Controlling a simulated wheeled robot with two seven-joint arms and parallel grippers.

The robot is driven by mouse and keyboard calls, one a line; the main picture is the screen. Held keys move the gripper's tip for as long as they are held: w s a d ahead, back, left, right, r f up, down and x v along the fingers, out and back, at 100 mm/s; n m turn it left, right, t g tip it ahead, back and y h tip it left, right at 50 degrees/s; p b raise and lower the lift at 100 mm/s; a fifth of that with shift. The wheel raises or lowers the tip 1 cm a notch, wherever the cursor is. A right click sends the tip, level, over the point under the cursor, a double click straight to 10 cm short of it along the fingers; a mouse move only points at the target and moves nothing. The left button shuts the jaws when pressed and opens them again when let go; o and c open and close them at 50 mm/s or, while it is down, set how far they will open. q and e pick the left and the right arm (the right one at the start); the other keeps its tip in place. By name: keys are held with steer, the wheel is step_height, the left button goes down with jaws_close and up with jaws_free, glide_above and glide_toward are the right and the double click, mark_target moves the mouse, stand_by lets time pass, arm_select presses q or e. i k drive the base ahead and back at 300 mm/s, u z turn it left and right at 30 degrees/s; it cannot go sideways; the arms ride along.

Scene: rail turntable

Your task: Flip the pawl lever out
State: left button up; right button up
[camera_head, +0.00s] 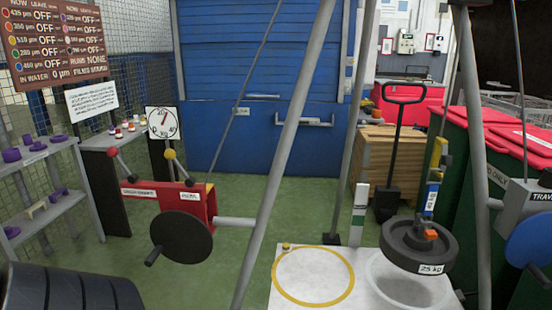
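A red winch box (203,204) with white labels stands left of centre, with a black crank disc (181,238) on its front. Two short levers rise from it: one ends in a red knob (113,152), leaning left, the other in a yellow knob (169,154), also leaning left. I cannot tell from the labels which of them is the pawl lever. Neither of my grippers is in view.
A grey frame leg (280,160) crosses just right of the winch. A black 25 kg weight (418,245) is over a white platform (364,300) with a yellow ring. A grey control box (525,200) with a blue disc stands right. Green floor is clear behind the winch.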

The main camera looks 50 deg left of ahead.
mark_target(169, 154)
steer(key=u, duration=2.25)
